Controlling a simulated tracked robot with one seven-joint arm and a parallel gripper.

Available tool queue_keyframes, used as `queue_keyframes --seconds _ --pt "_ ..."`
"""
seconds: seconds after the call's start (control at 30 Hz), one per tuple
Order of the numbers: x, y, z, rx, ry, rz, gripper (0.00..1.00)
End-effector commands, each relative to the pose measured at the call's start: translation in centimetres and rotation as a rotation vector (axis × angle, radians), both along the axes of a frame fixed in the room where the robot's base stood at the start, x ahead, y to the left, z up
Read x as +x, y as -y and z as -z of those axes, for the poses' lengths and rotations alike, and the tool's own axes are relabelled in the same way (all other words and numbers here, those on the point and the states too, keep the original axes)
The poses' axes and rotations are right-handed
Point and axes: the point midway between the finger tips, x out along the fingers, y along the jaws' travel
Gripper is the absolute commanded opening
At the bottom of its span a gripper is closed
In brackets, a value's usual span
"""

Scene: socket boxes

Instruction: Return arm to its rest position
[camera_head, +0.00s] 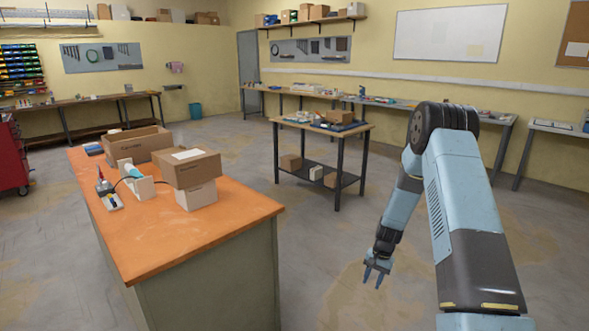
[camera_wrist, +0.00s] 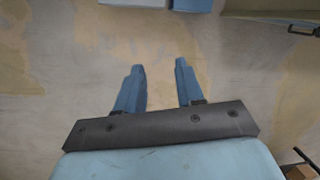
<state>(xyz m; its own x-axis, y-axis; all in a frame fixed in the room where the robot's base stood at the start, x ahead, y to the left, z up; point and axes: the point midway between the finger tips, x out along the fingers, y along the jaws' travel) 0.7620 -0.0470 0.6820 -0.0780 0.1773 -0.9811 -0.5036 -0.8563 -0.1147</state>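My gripper (camera_head: 377,273) hangs low over the bare floor, to the right of the orange-topped workbench (camera_head: 165,235) in the head view. My blue arm bends at a dark elbow joint and points the gripper downward. In the wrist view, the two blue fingers of my gripper (camera_wrist: 157,85) stand apart with only floor between them. The gripper is empty and touches nothing.
The workbench holds an open cardboard box (camera_head: 135,143), a closed box (camera_head: 187,170) on a white block, and a white socket box (camera_head: 140,185) with a cable. A small black-legged table (camera_head: 345,135) stands behind. Floor around the gripper is clear.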

Motion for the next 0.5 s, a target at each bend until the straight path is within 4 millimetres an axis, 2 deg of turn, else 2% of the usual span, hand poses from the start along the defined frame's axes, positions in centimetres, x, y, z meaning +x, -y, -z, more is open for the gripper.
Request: queue_keyframes --seconds 0.03,0.1,0.33,0.5 --pt "0.2 -0.1 -2.2 -0.005 0.018 -0.014 0.37" --pt "0.2 -0.3 -4.8 -0.012 0.037 -0.032 0.37" --pt "-0.5 -0.9 -13.0 -0.034 0.099 -0.09 0.37" --pt "-1.8 -1.4 -18.7 -0.052 0.143 -0.132 0.37"
